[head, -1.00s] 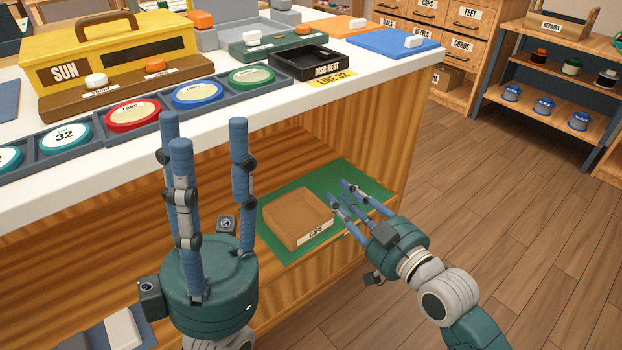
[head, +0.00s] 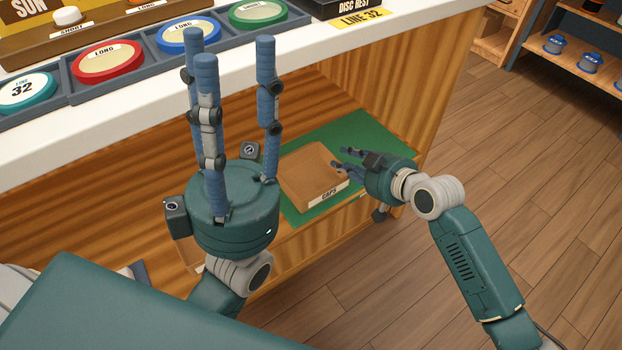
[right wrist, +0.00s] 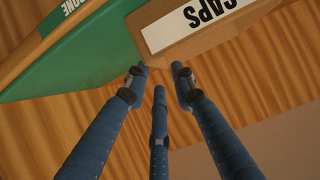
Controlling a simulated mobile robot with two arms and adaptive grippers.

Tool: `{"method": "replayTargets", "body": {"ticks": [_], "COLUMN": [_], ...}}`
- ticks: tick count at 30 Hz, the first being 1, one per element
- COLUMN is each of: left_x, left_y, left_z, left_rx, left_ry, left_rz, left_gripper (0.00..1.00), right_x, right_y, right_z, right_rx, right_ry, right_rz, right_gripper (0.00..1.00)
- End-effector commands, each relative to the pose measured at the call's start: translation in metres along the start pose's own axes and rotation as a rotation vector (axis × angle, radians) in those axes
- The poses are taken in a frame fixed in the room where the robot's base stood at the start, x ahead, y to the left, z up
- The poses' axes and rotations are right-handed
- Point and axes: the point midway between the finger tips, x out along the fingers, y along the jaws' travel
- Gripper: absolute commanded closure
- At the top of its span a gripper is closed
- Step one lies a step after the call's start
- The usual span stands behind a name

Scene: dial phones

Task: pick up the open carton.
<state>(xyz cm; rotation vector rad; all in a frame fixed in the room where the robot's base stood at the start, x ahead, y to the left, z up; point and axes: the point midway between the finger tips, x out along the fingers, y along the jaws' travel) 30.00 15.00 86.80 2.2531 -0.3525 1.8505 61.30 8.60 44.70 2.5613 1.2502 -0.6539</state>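The open carton (head: 308,176) is a brown, open-topped box with a white "CAPS" label on its front. It sits on a green mat (head: 372,140) on the shelf under the counter. My right gripper (head: 341,163) is at the carton's right side, its fingers apart and pointing at it. In the right wrist view the carton (right wrist: 205,42) is just beyond the fingertips (right wrist: 158,78), with nothing seen between them. I cannot tell whether they touch it. My left gripper (head: 232,46) is open and empty, fingers upward, in front of the counter, left of the carton.
The white counter top (head: 312,44) overhangs the shelf. On it are a tray with colored discs (head: 110,60) and a black disc rest (head: 347,8). The shelf's wooden side panel (head: 440,105) rises right of the mat. Open floor (head: 510,140) lies to the right.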

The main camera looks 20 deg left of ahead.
Motion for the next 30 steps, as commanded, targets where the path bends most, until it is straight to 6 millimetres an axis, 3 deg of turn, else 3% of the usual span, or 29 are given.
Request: {"method": "replayTargets", "body": {"ticks": [1, 6, 14, 18, 30], "left_x": [-0.006, 0.003, 0.006, 0.006, 0.006], "left_y": [0.0, 0.001, 0.001, 0.001, 0.001], "left_z": [0.002, 0.002, 0.002, 0.002, 0.002], "left_rx": [0.001, 0.005, 0.006, 0.006, 0.005], "left_ry": [0.004, 0.039, 0.04, 0.04, 0.041], "left_rz": [0.002, 0.015, 0.016, 0.016, 0.016], "left_gripper": [0.6, 0.6, 0.6, 0.6, 0.6], "right_x": [0.011, 0.029, 0.03, 0.03, 0.029], "right_y": [0.0, 0.0, 0.0, 0.0, 0.0], "right_z": [0.003, 0.001, 0.0, 0.0, -0.002], "right_rx": [0.0, 0.0, -0.001, -0.001, 0.0], "right_ry": [0.002, 0.001, 0.0, 0.0, 0.003], "right_rz": [-0.001, 0.001, 0.001, 0.001, 0.001], "right_gripper": [0.75, 0.75, 0.75, 1.0, 1.0]}}
